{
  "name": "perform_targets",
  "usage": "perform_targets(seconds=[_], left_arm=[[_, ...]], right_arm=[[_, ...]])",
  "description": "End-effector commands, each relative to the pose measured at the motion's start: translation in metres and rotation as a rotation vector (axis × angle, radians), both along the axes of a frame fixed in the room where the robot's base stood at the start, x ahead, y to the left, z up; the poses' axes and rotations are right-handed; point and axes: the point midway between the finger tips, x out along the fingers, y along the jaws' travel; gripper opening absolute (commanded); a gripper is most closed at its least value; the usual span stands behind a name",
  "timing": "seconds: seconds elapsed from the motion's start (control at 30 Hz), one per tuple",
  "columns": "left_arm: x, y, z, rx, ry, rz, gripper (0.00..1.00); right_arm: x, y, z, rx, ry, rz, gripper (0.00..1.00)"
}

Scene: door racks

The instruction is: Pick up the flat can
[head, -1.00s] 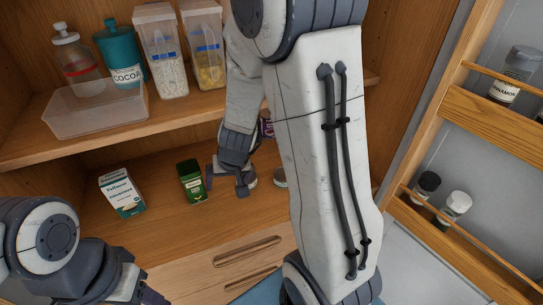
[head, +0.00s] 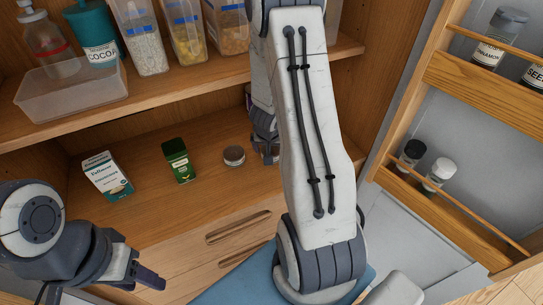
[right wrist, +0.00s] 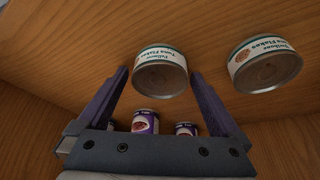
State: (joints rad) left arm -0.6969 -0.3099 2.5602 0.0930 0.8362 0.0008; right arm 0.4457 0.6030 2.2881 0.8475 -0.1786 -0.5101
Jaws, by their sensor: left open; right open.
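In the right wrist view a flat can (right wrist: 160,75) with a white and teal tuna flakes label lies in line with the gap of my open right gripper (right wrist: 159,78). The fingertips flank it, and I cannot tell how far it sits between them. A second flat can (right wrist: 265,65) lies to the right, outside the fingers. In the head view one flat can (head: 234,155) shows on the cupboard floor, just left of my right gripper (head: 266,152), which my arm partly hides. My left gripper (head: 150,278) is open and empty in front of the cupboard, at lower left.
Two purple cans (right wrist: 145,122) (right wrist: 186,129) show past the right gripper's base. A green box (head: 178,160) and a white carton (head: 107,176) stand left of the can. The shelf above holds a clear tray (head: 72,95) and containers. The open door rack (head: 480,92) is at right.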

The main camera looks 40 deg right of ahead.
Motion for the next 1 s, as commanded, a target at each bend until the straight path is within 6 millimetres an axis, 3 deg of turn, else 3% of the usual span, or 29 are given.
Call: perform_targets(seconds=[0.17,0.2,0.4,0.77,1.0], left_arm=[[0.0,0.0,0.0,0.0,0.0,0.0,0.5],[0.0,0.0,0.0,0.0,0.0,0.0,0.5],[0.0,0.0,0.0,0.0,0.0,0.0,0.5],[0.0,0.0,0.006,0.0,0.0,0.0,0.5],[0.0,0.0,0.031,0.0,0.0,0.001,0.5]], right_arm=[[0.001,-0.001,0.0,0.0,-0.001,-0.001,1.0],[0.001,-0.001,0.0,0.0,-0.001,-0.001,0.96],[0.001,-0.001,0.0,0.0,-0.002,-0.001,0.25],[0.001,-0.001,0.007,-0.001,-0.002,-0.001,0.24],[0.001,-0.001,0.037,-0.001,-0.003,-0.001,0.24]])
